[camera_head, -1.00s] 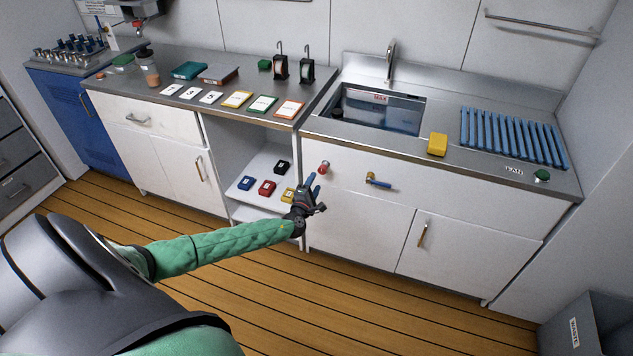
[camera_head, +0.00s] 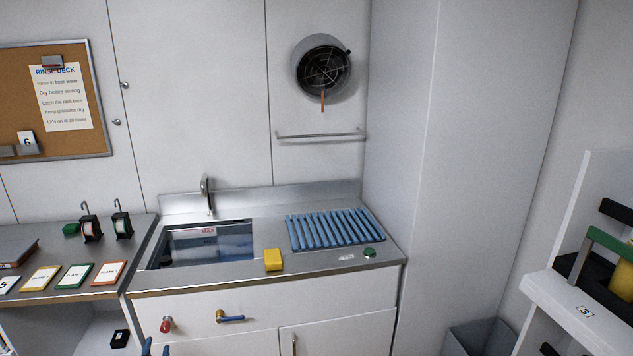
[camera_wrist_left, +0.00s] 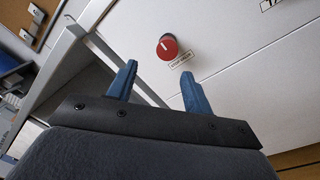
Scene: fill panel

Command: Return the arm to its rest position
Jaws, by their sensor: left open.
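My left gripper (camera_head: 155,347) shows only by its blue fingertips at the bottom edge of the head view, low in front of the counter. In the left wrist view its two blue fingers (camera_wrist_left: 156,85) are spread apart with nothing between them. A red knob (camera_wrist_left: 168,47) on the white panel lies a little beyond the fingertips, apart from them. The same knob shows in the head view (camera_head: 166,325), just above the fingertips. The rest of my left arm is out of the head view. My right gripper is not in view.
A handle with a blue grip (camera_head: 231,318) sticks out of the panel right of the knob. Above are the sink (camera_head: 200,247), a yellow block (camera_head: 273,260) and a blue ribbed rack (camera_head: 335,229). A grey bin (camera_head: 480,338) and white shelves (camera_head: 590,305) stand at right.

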